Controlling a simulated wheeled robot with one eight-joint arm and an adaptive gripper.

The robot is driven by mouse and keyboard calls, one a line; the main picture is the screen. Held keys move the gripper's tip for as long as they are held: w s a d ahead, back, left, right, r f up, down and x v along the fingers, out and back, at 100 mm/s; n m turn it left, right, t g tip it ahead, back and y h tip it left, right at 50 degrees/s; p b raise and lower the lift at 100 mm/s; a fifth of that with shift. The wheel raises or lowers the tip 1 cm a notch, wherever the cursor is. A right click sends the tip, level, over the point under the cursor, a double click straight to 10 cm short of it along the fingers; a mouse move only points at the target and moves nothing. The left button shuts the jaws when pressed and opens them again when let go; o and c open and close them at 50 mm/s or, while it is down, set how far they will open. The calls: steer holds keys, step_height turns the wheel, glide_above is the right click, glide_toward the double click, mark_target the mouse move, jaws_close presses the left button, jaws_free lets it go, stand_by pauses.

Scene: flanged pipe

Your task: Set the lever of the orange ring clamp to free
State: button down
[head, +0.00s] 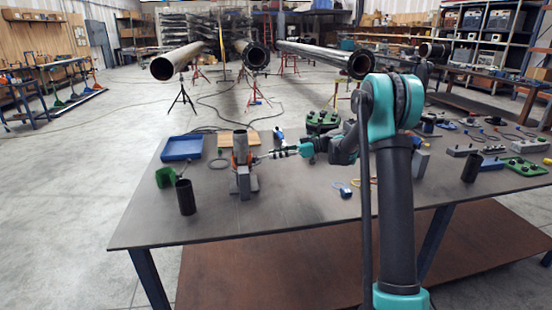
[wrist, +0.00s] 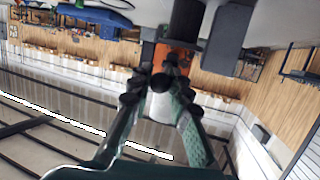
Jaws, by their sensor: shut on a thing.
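The orange ring clamp (head: 234,159) sits around a short upright grey pipe (head: 240,142) on a grey stand (head: 244,186) at the table's left half. It also shows in the wrist view (wrist: 177,58), just beyond the fingertips. My gripper (head: 270,155) reaches in from the right, beside the clamp. In the wrist view my gripper (wrist: 161,78) has its fingertips close together around a small dark end, which looks like the clamp's lever (wrist: 160,84). The fingers hide most of the lever, so its exact setting cannot be told.
Several tools and green fixtures (head: 523,166) cover the table's right side.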

steer(key=r+h, duration=0.1)
steer(key=a+r+h, duration=0.1)
steer(key=h, duration=0.1)
steer(key=shift+s+r+n+h, duration=0.2)
steer(key=shift+r+n+h, duration=0.1)
steer(key=shift+n, duration=0.1)
steer(key=shift+s+a+r+n+t+h, duration=0.15)
steer(key=shift+a+r+t+h, duration=0.2)
steer(key=shift+h, duration=0.55)
steer(key=shift+s+a+r+n+t+h, duration=0.15)
steer(key=shift+a+r+h, duration=0.25)
steer(key=shift+h, duration=0.5)
steer(key=shift+w+r, duration=0.1)
steer(key=c, duration=1.4)
jaws_free()
steer(key=shift+o, duration=0.2)
steer(key=v, duration=1.2)
